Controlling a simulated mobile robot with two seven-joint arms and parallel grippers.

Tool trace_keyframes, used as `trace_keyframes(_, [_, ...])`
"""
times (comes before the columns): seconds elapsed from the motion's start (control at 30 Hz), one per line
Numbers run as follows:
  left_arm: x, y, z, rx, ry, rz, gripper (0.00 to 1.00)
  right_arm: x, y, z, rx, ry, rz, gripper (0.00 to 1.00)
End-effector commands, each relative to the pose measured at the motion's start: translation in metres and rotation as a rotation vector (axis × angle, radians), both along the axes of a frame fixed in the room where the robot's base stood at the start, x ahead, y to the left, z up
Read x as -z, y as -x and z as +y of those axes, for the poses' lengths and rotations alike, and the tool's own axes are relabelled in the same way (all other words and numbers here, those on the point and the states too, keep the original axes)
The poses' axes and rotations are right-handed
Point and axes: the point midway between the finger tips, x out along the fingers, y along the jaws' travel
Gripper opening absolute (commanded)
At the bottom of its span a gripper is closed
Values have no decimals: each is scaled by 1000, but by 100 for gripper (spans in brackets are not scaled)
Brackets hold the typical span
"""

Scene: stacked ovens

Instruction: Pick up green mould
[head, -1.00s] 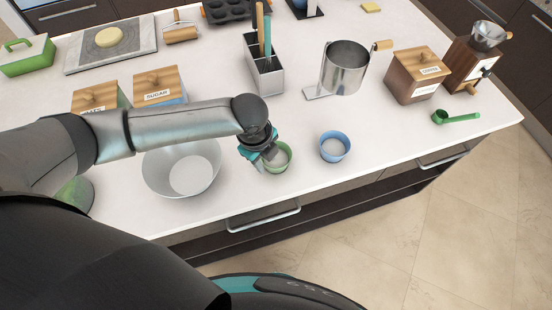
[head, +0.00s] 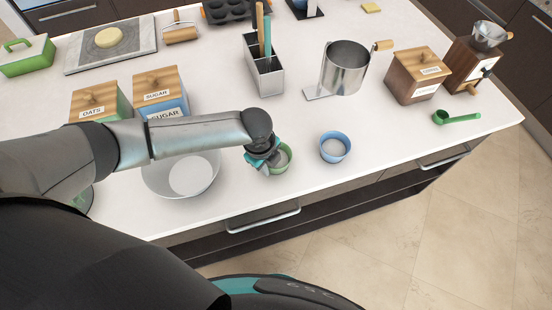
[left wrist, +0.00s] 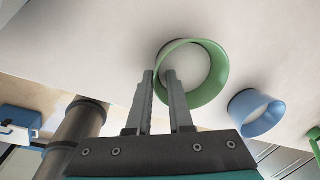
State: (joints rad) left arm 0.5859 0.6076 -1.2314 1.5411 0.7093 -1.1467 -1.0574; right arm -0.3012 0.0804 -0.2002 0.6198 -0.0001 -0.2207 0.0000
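The green mould (head: 287,164), a small round cup, stands on the counter near its front edge. My left gripper (head: 268,166) is at its left side and covers part of it in the head view. In the left wrist view the left gripper (left wrist: 161,74) has a gap between its two fingers. The tips reach the near left rim of the green mould (left wrist: 217,88), one finger on the outer side and one over the opening. I cannot tell whether they touch the wall. My right gripper is not in view.
A blue mould (head: 335,148) stands just right of the green one. A metal bowl (head: 160,180) is under my left arm. A utensil holder (head: 264,78), a metal sifter (head: 345,68) and wooden-lidded boxes (head: 418,76) stand farther back. The counter front edge is close.

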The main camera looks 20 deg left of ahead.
Motion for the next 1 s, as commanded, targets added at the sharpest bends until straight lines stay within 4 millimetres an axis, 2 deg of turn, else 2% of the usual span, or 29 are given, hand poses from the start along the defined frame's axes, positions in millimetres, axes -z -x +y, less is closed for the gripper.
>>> trace_keyframes(0.03, [0, 0, 0, 0, 0, 0, 12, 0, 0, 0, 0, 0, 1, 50])
trace_keyframes(0.17, [0, 0, 0, 0, 0, 0, 0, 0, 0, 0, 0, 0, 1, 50])
trace_keyframes(1.0, [0, 0, 0, 0, -1, 0, 0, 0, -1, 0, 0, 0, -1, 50])
